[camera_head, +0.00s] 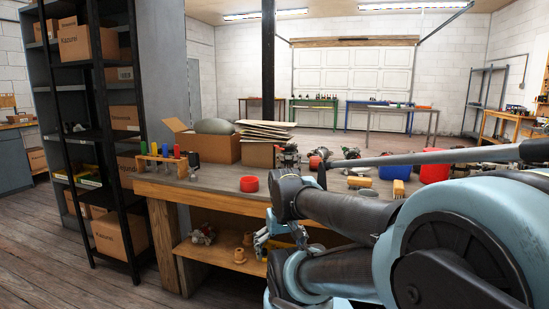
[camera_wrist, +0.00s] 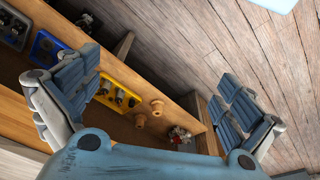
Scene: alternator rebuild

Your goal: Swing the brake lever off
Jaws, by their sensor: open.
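My gripper (camera_wrist: 155,78) is open in the wrist view, its two blue padded fingers wide apart with nothing between them. In the head view it is partly hidden behind my arm, at the bench's front edge (camera_head: 222,198). A long grey bar (camera_head: 430,158) with dark end pieces runs across the right of the head view, above my arm. I cannot tell whether this bar is the brake lever, and no other lever is clear. My gripper is below and left of the bar, apart from it.
The bench's lower shelf holds wooden pieces (camera_wrist: 157,106), a yellow tray (camera_wrist: 103,92) and a blue tray (camera_wrist: 47,46). A black shelf rack (camera_head: 98,150) is at left. Bare wooden floor (camera_wrist: 225,40) lies beside the bench.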

